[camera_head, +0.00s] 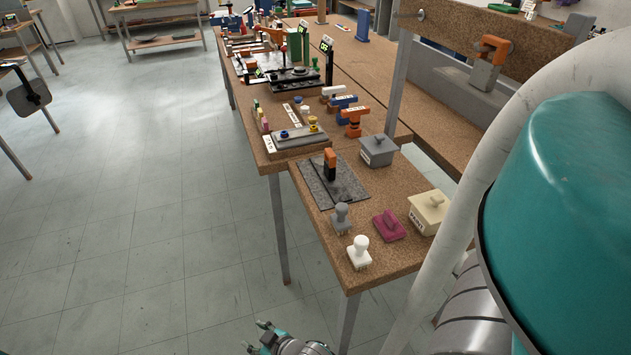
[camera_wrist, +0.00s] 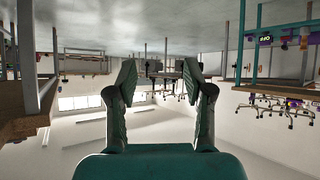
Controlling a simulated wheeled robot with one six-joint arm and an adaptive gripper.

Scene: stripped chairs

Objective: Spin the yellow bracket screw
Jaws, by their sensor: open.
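A small yellow screw (camera_head: 313,123), which looks like the yellow bracket screw, stands upright on a grey plate at the near end of the far, longer bench. A blue knob (camera_head: 284,134) stands on the same piece, to its left. My gripper (camera_head: 256,335) is low at the bottom edge of the head view, in front of the benches and well away from the screw. In the wrist view my gripper (camera_wrist: 158,82) has its two fingers spread with nothing between them. The screw cannot be made out in the wrist view, which shows the room upside down.
The nearer bench (camera_head: 334,265) holds a white stamp (camera_head: 359,252), a grey stamp (camera_head: 341,218), a magenta block (camera_head: 389,225) and a cream box (camera_head: 428,212). An orange clamp (camera_head: 352,122) stands right of the screw. The floor (camera_head: 150,220) to the left is clear.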

